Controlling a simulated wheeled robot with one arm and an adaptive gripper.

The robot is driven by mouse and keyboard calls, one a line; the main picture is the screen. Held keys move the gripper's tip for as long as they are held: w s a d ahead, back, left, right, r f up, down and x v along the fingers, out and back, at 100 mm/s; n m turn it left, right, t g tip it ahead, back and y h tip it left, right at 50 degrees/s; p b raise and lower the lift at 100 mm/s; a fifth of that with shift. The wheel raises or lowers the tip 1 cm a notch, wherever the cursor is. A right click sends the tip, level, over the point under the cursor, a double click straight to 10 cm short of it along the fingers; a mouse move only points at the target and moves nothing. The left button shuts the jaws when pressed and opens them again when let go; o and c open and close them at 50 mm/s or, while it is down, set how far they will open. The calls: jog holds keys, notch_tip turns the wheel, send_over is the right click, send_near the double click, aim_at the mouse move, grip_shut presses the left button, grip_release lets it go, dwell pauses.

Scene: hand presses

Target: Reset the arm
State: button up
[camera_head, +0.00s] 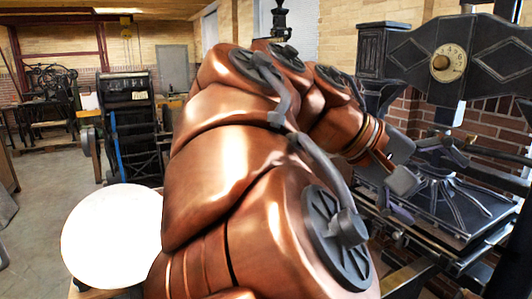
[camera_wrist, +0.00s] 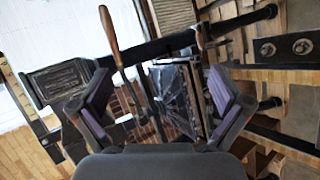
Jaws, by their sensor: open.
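My copper-coloured arm (camera_head: 240,170) fills the middle of the head view and reaches out to the right. My gripper (camera_head: 412,172) is at its end, in front of the black hand press (camera_head: 450,200). In the wrist view my gripper (camera_wrist: 160,100) has its two purple-padded fingers spread wide, with nothing held between them. Beyond the fingers the press's dark frame and bed (camera_wrist: 180,95) show, tilted in the picture. Any contact between the gripper and the press cannot be told. My arm hides part of the press.
A dial plate (camera_head: 448,63) sits on the press's top beam. A round white surface (camera_head: 112,235) stands at lower left. Another dark press (camera_head: 130,115) is behind it. Open floor lies at far left.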

jog(key=s+d+f+y, duration=0.2)
jog(key=s+f+y, duration=0.1)
jog(key=f, duration=0.5)
jog(key=s+d+f+y, duration=0.2)
jog(key=f+y, duration=0.1)
jog(key=f, duration=0.5)
jog(key=s+a+f+y, duration=0.2)
jog(key=s+a+f, duration=0.3)
jog(key=f, duration=0.3)
jog(key=s+a+f+n+y, duration=0.1)
jog(key=s+a+f+y, duration=0.2)
jog(key=a+f, duration=0.3)
notch_tip(320, 180, down, 3)
jog(key=shift+s+a+f+g+y, duration=0.15)
jog(key=shift+s+g+y, duration=0.15)
jog(key=shift+s, duration=0.6)
